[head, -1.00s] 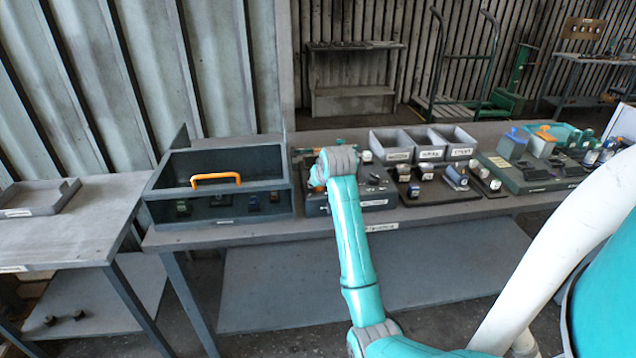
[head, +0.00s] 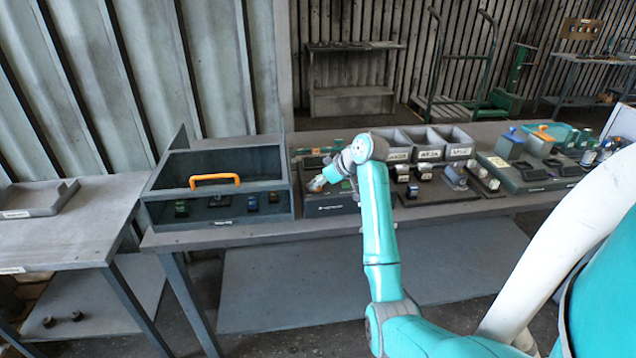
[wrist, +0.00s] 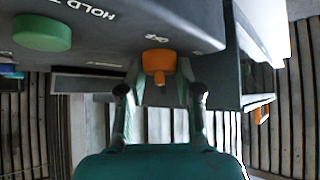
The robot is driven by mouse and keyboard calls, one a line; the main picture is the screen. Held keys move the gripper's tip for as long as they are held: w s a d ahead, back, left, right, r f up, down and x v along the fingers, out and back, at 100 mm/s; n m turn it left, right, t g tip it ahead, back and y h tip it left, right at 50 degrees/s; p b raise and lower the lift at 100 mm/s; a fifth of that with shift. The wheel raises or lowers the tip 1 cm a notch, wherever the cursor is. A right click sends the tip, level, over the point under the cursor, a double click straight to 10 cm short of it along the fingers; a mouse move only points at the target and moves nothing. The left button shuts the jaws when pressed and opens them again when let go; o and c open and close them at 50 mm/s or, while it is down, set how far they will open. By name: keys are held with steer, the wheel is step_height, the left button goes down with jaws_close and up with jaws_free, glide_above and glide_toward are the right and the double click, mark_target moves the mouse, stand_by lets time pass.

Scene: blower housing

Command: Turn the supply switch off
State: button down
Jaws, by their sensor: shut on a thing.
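An orange knob (wrist: 158,62) stands out from a dark control box in the wrist view, with a short label beside it that is too blurred to read for certain. My gripper (wrist: 160,98) is shut on this knob, one finger on each side. In the head view my gripper (head: 318,184) is at the low dark control box (head: 328,206), left of my wrist. The knob itself is too small to make out there. A green round button (wrist: 42,33), with lettering starting "HOLD", is on the same box.
A dark open-fronted housing with an orange handle (head: 215,180) stands close to the left of the control box. Grey labelled bins (head: 456,146) and small parts are to the right. A side table (head: 75,225) with a shallow tray is at the left.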

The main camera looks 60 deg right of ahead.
stand_by(0.4)
steer(key=c, duration=0.8)
jaws_free()
steer(key=v, duration=1.2)
steer(key=shift+d, duration=0.15)
